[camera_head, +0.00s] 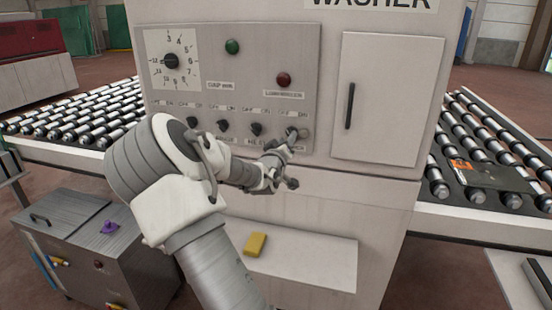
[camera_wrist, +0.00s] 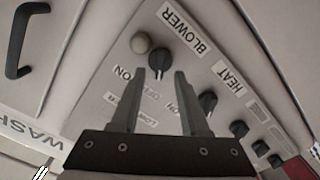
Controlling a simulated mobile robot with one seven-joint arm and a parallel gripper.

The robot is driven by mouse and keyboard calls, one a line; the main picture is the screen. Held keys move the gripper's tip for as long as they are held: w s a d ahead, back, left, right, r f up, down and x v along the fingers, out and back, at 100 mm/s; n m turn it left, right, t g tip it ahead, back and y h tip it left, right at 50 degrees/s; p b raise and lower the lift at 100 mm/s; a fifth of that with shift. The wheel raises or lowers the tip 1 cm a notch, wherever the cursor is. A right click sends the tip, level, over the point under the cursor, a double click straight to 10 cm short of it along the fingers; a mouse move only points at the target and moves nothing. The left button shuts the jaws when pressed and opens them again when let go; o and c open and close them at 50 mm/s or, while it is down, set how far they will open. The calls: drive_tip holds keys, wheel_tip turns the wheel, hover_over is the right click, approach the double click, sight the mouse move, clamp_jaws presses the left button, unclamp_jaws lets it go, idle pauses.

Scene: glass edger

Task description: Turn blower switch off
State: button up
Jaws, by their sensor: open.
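The blower switch (camera_wrist: 158,62) is a small black rotary knob beside the BLOWER label (camera_wrist: 183,27) in the wrist view. ON and OFF markings are printed next to it, partly covered by my fingers. My gripper (camera_wrist: 166,75) is open, its two dark fingertips close to the knob, one on either side of its lower part. I cannot tell whether they touch it. In the head view my gripper (camera_head: 291,137) is at the right end of the switch row and largely hides the blower switch. Which way the knob points is unclear.
A pale round button (camera_wrist: 140,42) sits right beside the knob. The black heat switch (camera_wrist: 208,101) is its neighbour in the row. A cabinet door with a black handle (camera_head: 350,106) is to the right. A yellow block (camera_head: 255,244) lies on the ledge below.

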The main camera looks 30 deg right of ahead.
drive_tip(key=v, duration=1.4)
drive_tip(key=shift+a+p, duration=0.2)
drive_tip(key=shift+p, duration=0.15)
drive_tip(key=shift+s, duration=0.1)
